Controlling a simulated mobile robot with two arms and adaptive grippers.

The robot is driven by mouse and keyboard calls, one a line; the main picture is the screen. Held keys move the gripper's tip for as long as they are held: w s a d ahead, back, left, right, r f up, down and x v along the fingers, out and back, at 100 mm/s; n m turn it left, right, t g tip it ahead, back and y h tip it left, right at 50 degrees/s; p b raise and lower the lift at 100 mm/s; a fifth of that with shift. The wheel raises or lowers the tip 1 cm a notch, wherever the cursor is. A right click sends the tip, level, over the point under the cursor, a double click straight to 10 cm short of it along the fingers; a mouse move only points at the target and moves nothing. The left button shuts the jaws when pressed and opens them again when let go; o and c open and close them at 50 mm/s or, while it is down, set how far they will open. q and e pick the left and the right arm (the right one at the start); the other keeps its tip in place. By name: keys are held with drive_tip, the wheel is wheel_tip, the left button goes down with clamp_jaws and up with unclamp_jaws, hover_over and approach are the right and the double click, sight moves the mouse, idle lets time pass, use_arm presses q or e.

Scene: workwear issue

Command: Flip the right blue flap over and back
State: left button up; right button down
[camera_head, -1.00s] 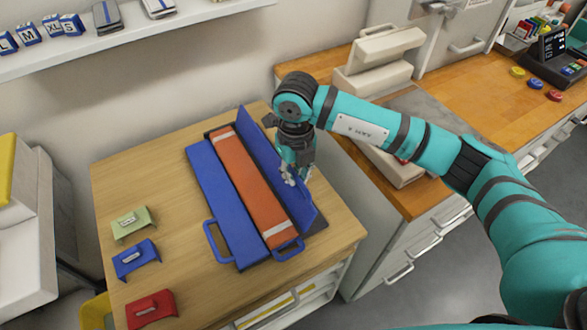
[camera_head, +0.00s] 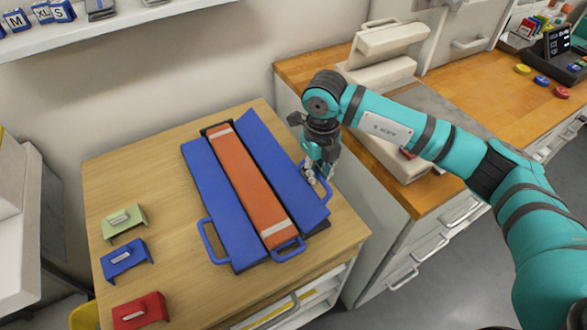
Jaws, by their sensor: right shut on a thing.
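The blue folding board lies on the wooden table. Its right blue flap (camera_head: 278,165) is tilted slightly up along its right side, with a loop handle on that edge. My right gripper (camera_head: 312,178) is shut on the right flap's handle (camera_head: 327,192). The left blue flap (camera_head: 219,205) lies flat, with its own handle at the lower left. An orange folded strip (camera_head: 244,185) with pale bands lies along the middle of the board. My left gripper is not in view.
Green (camera_head: 123,222), blue (camera_head: 124,260) and red (camera_head: 139,312) small bracket-like pieces stand along the table's left side. A wall shelf (camera_head: 110,25) holds lettered blocks at the upper left. A cream press-like machine (camera_head: 385,50) stands on the counter to the right.

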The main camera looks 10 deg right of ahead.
sight(323, 192)
drive_tip(key=shift+w+d+f+b, duration=0.2)
drive_tip(key=shift+d+f+b, duration=0.15)
drive_tip(key=shift+f+b, duration=0.3)
drive_tip(key=shift+w+d+f+b, duration=0.2)
drive_tip(key=shift+d+f+b, duration=0.15)
drive_tip(key=shift+f+b, duration=0.2)
drive_tip(key=f+b, duration=0.2)
drive_tip(key=f, duration=0.1)
drive_tip(key=d+f+b, duration=0.1)
drive_tip(key=shift+w+f+b, duration=0.25)
drive_tip(key=shift+f+b, duration=0.1)
drive_tip(key=shift+b, duration=0.05)
drive_tip(key=c, duration=2)
unclamp_jaws()
drive_tip(key=o, duration=0.4)
drive_tip(key=shift+d, duration=0.15)
drive_tip(key=shift+o, duration=0.2)
